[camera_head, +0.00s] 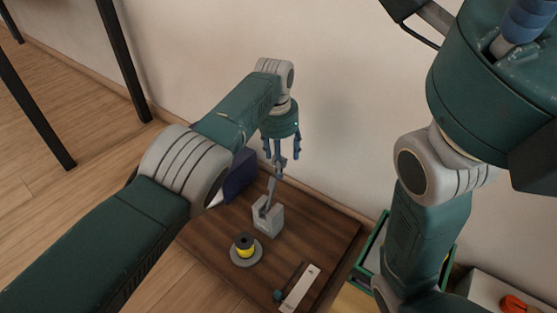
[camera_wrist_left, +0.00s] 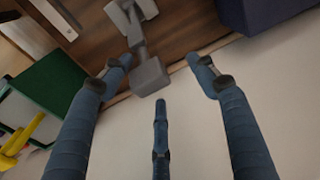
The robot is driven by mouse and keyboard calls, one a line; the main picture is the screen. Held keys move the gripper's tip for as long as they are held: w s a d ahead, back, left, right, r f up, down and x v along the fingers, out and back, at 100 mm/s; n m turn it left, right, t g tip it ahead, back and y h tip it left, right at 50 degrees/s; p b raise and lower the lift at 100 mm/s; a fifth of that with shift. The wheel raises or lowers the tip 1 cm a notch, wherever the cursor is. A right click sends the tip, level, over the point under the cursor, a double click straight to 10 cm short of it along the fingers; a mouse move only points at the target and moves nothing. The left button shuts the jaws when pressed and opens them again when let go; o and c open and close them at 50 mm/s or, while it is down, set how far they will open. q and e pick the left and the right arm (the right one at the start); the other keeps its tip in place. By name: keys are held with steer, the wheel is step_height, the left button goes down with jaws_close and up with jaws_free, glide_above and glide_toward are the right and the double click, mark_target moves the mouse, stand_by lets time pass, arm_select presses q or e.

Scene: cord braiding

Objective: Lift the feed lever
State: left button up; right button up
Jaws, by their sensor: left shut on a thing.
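The feed lever (camera_head: 271,190) is a grey bar rising steeply from a light grey bracket (camera_head: 267,217) on the brown wooden table. My left gripper (camera_head: 279,169) reaches down from above and is shut on the lever's upper end. In the left wrist view, the lever's blocky grey end (camera_wrist_left: 150,77) sits among the blue fingers of my left gripper (camera_wrist_left: 163,78). My right gripper (camera_head: 523,22) shows only partly at the top right, with part of a blue finger; its fingertips are out of the picture.
A yellow-and-black spool (camera_head: 245,246) stands on a grey disc in front of the bracket. A dark blue block (camera_head: 240,176) is behind it on the left. A pale strip (camera_head: 300,289) lies at the front right. A green-rimmed crate (camera_head: 374,240) stands right of the table. A wall is close behind.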

arm_select(q)
steer(key=shift+d+r, duration=0.1)
steer(key=shift+d, duration=0.5)
steer(key=shift+a, duration=0.6)
steer(key=r, duration=0.7)
steer(key=s+r, duration=0.1)
steer(key=r, duration=0.3)
steer(key=shift+a, duration=0.1)
steer(key=shift+s+r, duration=0.2)
steer(key=shift+r, duration=0.35)
